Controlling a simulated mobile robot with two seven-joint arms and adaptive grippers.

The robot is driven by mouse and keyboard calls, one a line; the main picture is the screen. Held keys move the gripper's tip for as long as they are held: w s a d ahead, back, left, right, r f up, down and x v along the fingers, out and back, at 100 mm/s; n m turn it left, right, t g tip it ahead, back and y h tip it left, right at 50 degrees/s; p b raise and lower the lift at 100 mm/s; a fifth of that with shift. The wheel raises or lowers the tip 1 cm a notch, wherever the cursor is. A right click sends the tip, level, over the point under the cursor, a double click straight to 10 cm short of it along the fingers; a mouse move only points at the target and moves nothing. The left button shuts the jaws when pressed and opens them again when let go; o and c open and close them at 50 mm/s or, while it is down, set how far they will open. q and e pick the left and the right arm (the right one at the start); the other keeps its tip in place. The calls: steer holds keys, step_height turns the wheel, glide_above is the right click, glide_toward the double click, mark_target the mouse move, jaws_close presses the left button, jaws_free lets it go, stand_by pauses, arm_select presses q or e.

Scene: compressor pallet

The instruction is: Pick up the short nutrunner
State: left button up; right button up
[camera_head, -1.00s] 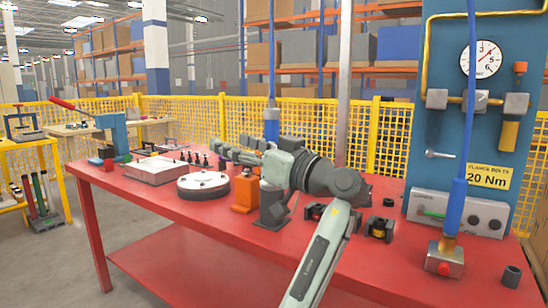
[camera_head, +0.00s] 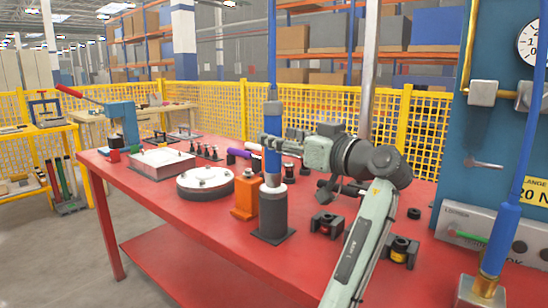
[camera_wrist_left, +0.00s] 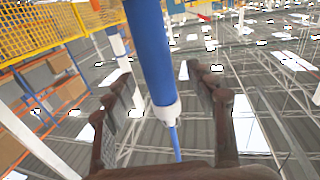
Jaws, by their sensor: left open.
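The short nutrunner (camera_head: 273,162) is the blue upright tool in the middle of the head view. Its foot stands in a dark cylindrical holder (camera_head: 272,212) on the red bench. My left gripper (camera_head: 277,144) is at the upper part of its blue body, coming from the right. In the left wrist view the blue body (camera_wrist_left: 148,45) with its pale collar (camera_wrist_left: 166,112) passes between the two dark, spread fingers (camera_wrist_left: 162,100). The gripper is open, and I see a gap on both sides of the tool. My right gripper is not in view.
An orange block (camera_head: 245,195) stands just left of the holder, and a round white flange (camera_head: 205,182) lies beyond.

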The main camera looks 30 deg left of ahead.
arm_select(q)
steer(key=x, duration=0.3)
steer(key=shift+w+a+r, duration=0.1)
steer(key=shift+w+a, duration=0.05)
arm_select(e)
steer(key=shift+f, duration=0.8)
arm_select(q)
steer(key=shift+c, duration=0.2)
jaws_close()
steer(key=shift+r, duration=0.15)
